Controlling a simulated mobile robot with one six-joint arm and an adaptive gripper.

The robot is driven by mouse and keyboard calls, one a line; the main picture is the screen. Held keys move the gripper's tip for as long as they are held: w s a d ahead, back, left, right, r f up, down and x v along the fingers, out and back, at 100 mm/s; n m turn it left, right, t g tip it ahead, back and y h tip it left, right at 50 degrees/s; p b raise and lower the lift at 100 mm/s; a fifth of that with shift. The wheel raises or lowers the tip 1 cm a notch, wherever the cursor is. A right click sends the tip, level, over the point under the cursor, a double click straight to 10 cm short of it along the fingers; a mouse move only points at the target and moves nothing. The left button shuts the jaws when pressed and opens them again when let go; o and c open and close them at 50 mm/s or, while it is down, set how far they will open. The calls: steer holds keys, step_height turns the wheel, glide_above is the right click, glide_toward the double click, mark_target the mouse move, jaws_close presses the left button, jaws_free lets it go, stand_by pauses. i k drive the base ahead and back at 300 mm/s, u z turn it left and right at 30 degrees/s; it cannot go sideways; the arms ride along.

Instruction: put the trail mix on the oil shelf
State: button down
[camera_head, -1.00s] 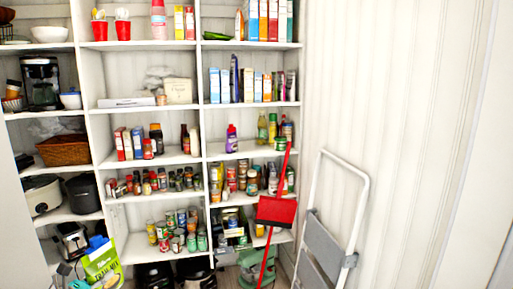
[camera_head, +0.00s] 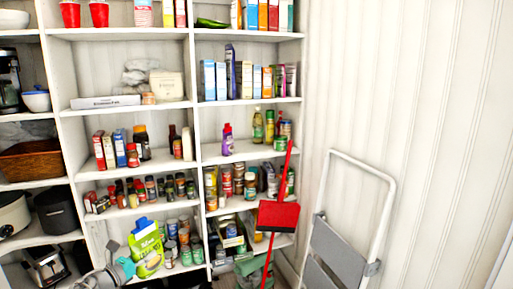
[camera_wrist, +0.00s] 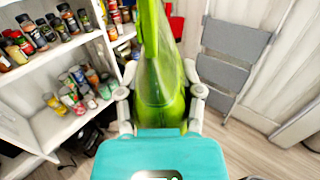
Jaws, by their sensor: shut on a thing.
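The trail mix is a green and white bag (camera_head: 148,254) with a blue top, upright at the lower left of the head view. In the wrist view it is a tall green pouch (camera_wrist: 165,85) between the two fingers. My gripper (camera_wrist: 160,98) is shut on it; in the head view my gripper (camera_head: 128,268) is at the bag's left side, partly hidden. A shelf (camera_head: 240,153) in the right column bears a yellow-green oil-like bottle (camera_head: 258,126), a purple bottle (camera_head: 228,138) and other bottles and jars at its right. The bag is in front of the lower left shelves, below that shelf's level.
A red broom or dustpan (camera_head: 278,215) with a long handle stands before the right column. A folded step stool (camera_head: 335,245) leans at the right wall. Jars crowd the lower shelves. There is bare room at the shelf's left and between its bottles.

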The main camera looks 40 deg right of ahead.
mark_target(252, 152)
steer(key=z, duration=0.4)
steer(key=i, duration=0.85)
steer(key=z, duration=0.9)
steer(key=i, duration=0.6)
steer(key=z, duration=0.4)
steer(key=k, duration=0.6)
steer(key=z, duration=0.1)
steer(key=i, duration=0.5)
steer(key=z, duration=0.05)
